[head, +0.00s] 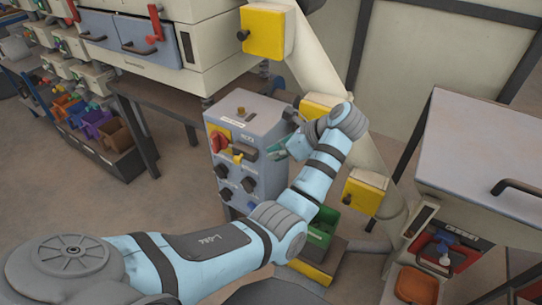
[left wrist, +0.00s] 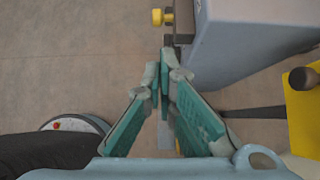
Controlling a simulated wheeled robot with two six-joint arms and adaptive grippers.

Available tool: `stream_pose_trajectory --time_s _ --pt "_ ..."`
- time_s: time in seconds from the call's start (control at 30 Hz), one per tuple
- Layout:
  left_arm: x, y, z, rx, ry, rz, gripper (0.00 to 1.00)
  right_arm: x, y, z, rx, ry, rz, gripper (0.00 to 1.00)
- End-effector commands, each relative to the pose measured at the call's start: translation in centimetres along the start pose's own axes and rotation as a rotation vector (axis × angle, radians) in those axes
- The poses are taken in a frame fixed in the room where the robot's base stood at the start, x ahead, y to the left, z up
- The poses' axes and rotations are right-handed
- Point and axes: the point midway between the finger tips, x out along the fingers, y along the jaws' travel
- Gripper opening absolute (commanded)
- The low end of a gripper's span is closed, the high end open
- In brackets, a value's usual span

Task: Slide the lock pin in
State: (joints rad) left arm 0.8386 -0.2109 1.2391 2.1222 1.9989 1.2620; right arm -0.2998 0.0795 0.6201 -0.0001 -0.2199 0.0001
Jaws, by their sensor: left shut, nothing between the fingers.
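A grey control box (head: 262,122) stands in the middle of the head view. A small yellow knob (head: 238,158), which looks like the lock pin's head, sticks out from its front beside a dark bracket (head: 247,152). In the left wrist view the yellow knob (left wrist: 160,17) sits at the top, left of the grey box (left wrist: 240,40). How deep the pin sits cannot be told. My left gripper (head: 281,150) is beside the box's right front edge. Its teal fingers (left wrist: 165,72) are shut and empty, a little apart from the knob. My right gripper is out of view.
The box also carries a red switch (head: 219,141) and several dark knobs. Yellow blocks (head: 364,193) sit on the sloping beige frame at right.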

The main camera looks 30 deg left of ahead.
Motion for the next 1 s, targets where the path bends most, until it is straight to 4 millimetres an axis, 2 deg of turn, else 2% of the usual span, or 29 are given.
stream_pose_trajectory --time_s 0.03,0.3,0.5,0.67,1.0 --pt "1.2 0.1 -0.2 0.000 -0.002 0.003 0.00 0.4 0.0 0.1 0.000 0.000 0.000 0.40" --pt "7.1 0.0 0.0 0.001 -0.003 0.002 0.00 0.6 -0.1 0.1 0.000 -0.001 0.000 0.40" --pt "10.2 0.0 1.1 -0.001 -0.002 0.000 0.00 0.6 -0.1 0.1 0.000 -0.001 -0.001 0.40" --pt "11.2 0.0 1.6 -0.001 -0.001 0.000 0.00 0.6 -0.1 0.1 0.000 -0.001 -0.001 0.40" --pt "11.4 -0.1 1.6 0.001 -0.001 -0.003 0.00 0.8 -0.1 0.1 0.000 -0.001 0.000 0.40"
